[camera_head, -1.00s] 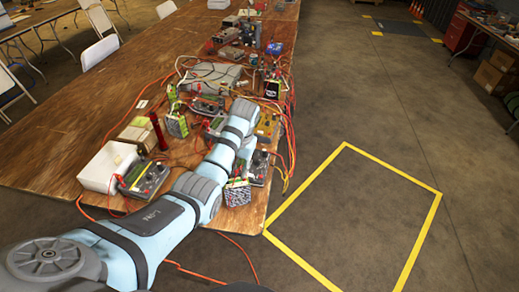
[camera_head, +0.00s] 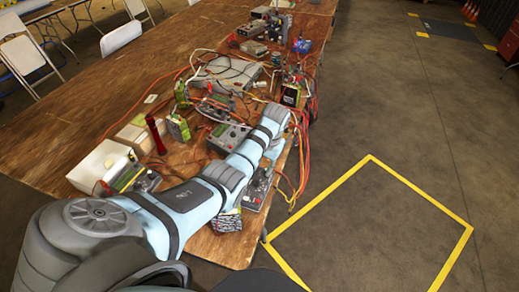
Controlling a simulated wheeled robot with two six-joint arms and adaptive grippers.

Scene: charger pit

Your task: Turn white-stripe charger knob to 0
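Several chargers with knobs lie on the wooden table. A grey charger (camera_head: 229,138) is left of my forearm, and another (camera_head: 257,190) is near the table's right edge, partly behind the arm. A third (camera_head: 146,181) is partly covered by the arm at the left. I cannot make out which has a white stripe, or any knob's setting. My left arm reaches from the lower left across the table, its wrist end (camera_head: 279,115) by the right edge. The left gripper's fingers are hidden or too small to tell. My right gripper is not in view.
Red and yellow cables (camera_head: 303,150) run along the table's right edge. A large grey device (camera_head: 227,73) lies farther back. The yellow-marked floor (camera_head: 370,235) at the right is clear.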

